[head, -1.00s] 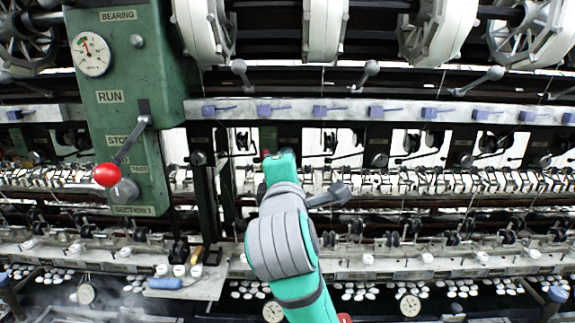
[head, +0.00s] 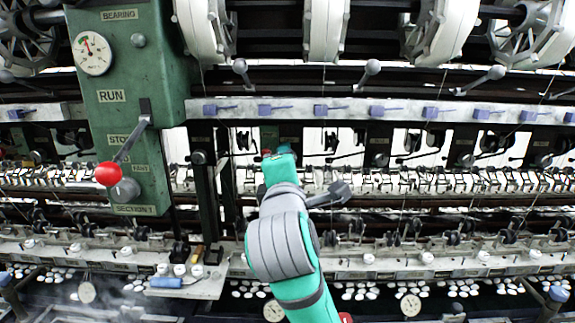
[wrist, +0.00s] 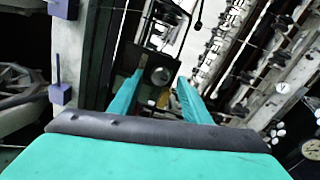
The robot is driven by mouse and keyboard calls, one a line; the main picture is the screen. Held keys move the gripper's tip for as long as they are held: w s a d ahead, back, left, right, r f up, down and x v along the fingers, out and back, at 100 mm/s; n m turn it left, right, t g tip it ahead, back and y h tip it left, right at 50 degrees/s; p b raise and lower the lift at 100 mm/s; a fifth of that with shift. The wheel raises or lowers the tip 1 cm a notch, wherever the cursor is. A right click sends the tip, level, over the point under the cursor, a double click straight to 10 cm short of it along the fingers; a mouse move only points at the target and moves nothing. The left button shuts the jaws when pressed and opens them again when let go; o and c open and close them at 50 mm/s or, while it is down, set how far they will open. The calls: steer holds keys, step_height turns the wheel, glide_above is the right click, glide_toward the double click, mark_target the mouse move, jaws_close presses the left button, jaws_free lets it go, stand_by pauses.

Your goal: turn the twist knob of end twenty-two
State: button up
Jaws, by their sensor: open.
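A round metal twist knob (wrist: 160,75) on a dark plate shows in the wrist view, between and beyond the fingertips of my gripper (wrist: 161,81). The two teal fingers are apart, one on each side of the knob in the picture; I cannot tell whether they touch it. In the head view my gripper (head: 281,156) reaches toward the row of dark plates under the pale rail, and the arm hides the knob in front of it. No end number is readable, so I cannot confirm that this is end twenty-two.
Similar knobs sit to the left (head: 198,157) and right (head: 379,159). A green control post (head: 120,100) with a red-balled lever (head: 108,174) stands at left. A pale rail (head: 350,108) with blue clips runs above. White reels (head: 325,30) hang higher.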

steer(key=s, duration=1)
steer(key=shift+s, duration=0.3)
